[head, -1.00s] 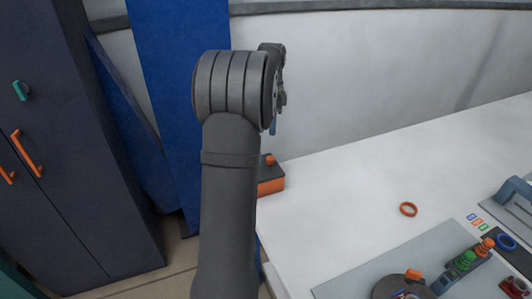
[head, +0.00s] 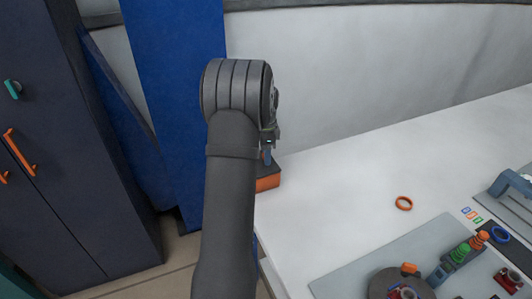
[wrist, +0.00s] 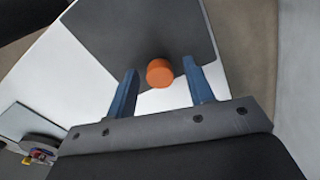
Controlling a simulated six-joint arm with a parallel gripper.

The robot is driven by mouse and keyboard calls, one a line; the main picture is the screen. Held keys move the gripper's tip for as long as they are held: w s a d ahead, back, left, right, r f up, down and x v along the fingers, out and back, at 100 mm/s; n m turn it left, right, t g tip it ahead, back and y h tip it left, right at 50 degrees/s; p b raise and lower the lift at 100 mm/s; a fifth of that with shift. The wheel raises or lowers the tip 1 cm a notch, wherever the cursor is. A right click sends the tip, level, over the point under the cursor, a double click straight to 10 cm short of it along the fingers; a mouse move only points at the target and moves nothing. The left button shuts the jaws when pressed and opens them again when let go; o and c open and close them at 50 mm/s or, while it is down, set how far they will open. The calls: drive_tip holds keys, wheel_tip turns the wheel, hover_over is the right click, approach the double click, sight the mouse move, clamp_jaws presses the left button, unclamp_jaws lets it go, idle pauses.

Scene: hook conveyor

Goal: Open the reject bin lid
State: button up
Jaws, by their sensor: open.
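The reject bin (head: 267,184) is a small orange box at the table's left edge, with a dark grey lid (wrist: 150,25). An orange round knob (wrist: 160,73) stands on the lid. In the wrist view my gripper (head: 267,154) is open, and the knob shows between its two blue fingertips, which look apart from it. In the head view my gripper is just above the bin, pointing down, and hides the knob. The lid lies closed on the bin as far as I can see. My arm hides part of the bin.
A grey plate (head: 350,260) with a round turntable and coloured parts is nearer the front. A dark cabinet (head: 70,130) and a blue column (head: 180,100) stand left. The table right of the bin is clear.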

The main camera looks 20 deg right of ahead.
clamp_jaws()
